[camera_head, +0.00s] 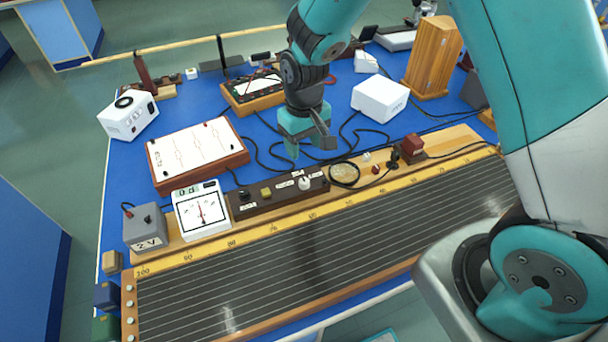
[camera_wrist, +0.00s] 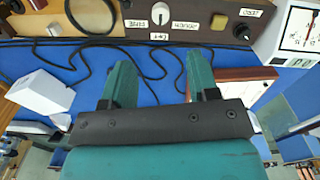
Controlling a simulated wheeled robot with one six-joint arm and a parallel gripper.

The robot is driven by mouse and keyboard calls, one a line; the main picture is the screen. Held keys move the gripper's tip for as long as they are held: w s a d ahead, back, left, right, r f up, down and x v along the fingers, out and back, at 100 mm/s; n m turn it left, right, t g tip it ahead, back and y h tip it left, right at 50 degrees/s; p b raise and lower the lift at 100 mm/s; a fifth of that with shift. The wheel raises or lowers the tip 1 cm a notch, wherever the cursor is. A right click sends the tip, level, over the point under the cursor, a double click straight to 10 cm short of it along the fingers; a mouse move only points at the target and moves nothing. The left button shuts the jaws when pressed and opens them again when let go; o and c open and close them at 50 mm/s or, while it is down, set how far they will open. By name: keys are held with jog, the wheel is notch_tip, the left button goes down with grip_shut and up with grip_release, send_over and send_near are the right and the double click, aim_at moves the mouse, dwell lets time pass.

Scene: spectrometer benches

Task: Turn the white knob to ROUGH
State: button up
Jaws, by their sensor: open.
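The white knob (camera_head: 304,183) sits on the dark control strip (camera_head: 265,198) behind the ruled board, with small white labels around it. In the wrist view the knob (camera_wrist: 163,18) shows near the top, between and beyond my fingers. The labels there appear upside down, and I cannot tell for sure which is ROUGH or where the knob points. My gripper (camera_head: 308,147) hangs above and behind the knob, apart from it. In the wrist view its two green fingers (camera_wrist: 160,84) are spread wide with nothing between them.
A white meter (camera_head: 201,212) and a grey box marked 2 V (camera_head: 146,230) stand left of the strip. A magnifier ring (camera_head: 345,174) and a red block (camera_head: 412,146) are to its right. Dark cables cross the blue table (camera_head: 125,183) behind it.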

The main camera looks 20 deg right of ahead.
aim_at(304, 180)
notch_tip(304, 180, down, 12)
jog(key=shift+r+p, duration=0.25)
jog(key=shift+p, duration=0.8)
jog(key=c, duration=0.9)
jog(key=shift+n, duration=0.3)
jog(key=shift+f+n+b, duration=0.1)
jog(key=shift+n+b, duration=0.65)
jog(key=shift+n, duration=0.25)
jog(key=n+b, duration=0.1)
jog(key=n, duration=0.2)
jog(key=shift+n, duration=0.3)
jog(key=n+b, duration=0.2)
jog(key=n, duration=0.3)
jog(key=shift+n, duration=0.3)
